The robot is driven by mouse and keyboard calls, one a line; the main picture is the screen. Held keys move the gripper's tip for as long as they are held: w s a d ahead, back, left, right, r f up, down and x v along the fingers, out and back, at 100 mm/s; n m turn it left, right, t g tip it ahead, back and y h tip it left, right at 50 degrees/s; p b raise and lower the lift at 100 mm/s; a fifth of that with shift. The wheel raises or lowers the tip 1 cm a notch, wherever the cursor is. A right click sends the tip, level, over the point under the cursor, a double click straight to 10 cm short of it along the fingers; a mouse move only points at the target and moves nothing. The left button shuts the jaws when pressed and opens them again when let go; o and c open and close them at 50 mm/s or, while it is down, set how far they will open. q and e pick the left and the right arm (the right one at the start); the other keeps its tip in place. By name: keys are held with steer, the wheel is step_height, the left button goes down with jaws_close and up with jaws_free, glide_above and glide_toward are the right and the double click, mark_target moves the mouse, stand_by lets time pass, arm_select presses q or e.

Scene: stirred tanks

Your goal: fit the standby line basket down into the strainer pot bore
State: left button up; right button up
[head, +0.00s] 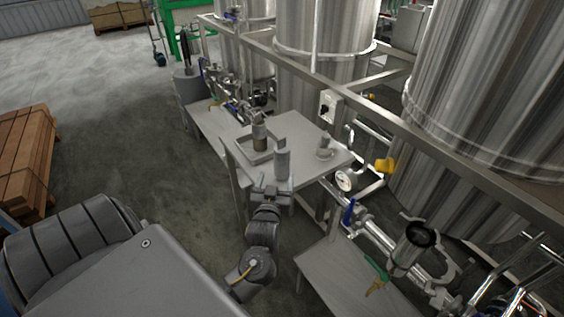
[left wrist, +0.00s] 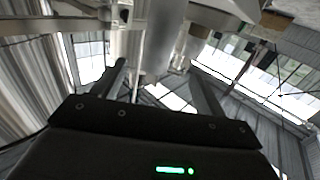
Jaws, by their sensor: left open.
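My left gripper (head: 273,186) is open in front of the worktable, with its fingers towards a pale grey cylinder (head: 282,164) near the table's front edge. In the left wrist view, which looks upside down, this cylinder (left wrist: 158,38) shows between and beyond the spread fingers; I see no grip on it. A brownish cylinder with a metal top (head: 260,142) stands in a shallow tray on the table. I cannot tell for sure which cylinder is the standby line basket. A pot with a dark open mouth (head: 418,236), seemingly the strainer pot, sits on the pipework at right. My right gripper is not in view.
The worktable (head: 309,130) also carries a small grey fitting (head: 325,148). A gauge (head: 345,180), a blue-handled valve (head: 349,211) and pipes lie to its right. A lower bench (head: 345,285) stands at front right. Large steel tanks (head: 490,90) stand behind.

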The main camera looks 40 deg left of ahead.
mark_target(281, 161)
arm_select(q)
steer(key=p+x, duration=0.1)
steer(key=x, duration=0.4)
steer(key=shift+w+a, duration=0.1)
steer(key=shift+w, duration=0.2)
steer(key=shift+w+a+r, duration=0.1)
steer(key=shift+w+r, duration=0.05)
steer(key=shift+w, duration=0.05)
steer(key=p+x, duration=0.1)
steer(key=x, duration=0.3)
steer(key=shift+w+a+p, duration=0.1)
steer(key=shift+w+p, duration=0.25)
steer(key=c, duration=1.1)
steer(key=shift+c, duration=0.4)
steer(key=shift+r, duration=0.1)
